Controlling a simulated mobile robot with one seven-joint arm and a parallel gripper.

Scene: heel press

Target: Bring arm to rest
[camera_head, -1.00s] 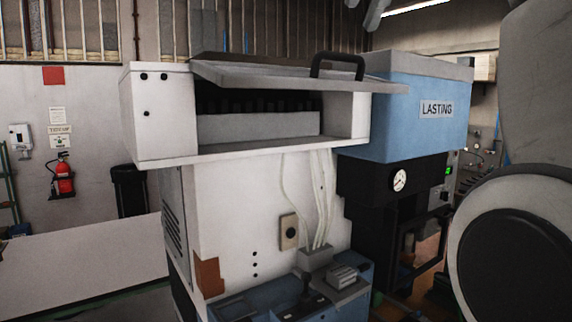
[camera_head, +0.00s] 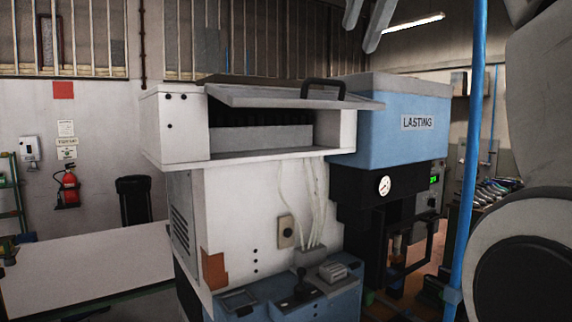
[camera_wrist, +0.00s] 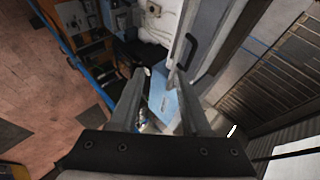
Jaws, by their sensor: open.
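My gripper (camera_wrist: 160,88) shows in the wrist view. Its two grey fingers stand apart with nothing between them. Beyond the fingertips lie the blue housing and white cabinet of the machine, some way off.
A white machine cabinet (camera_head: 228,210) with a tilted lid (camera_head: 270,97) stands ahead, joined to a blue housing (camera_head: 375,135) marked LASTING. A blue vertical pole (camera_head: 472,150) stands at right. A white-topped table (camera_head: 80,265) is at left; a fire extinguisher (camera_head: 68,187) hangs behind.

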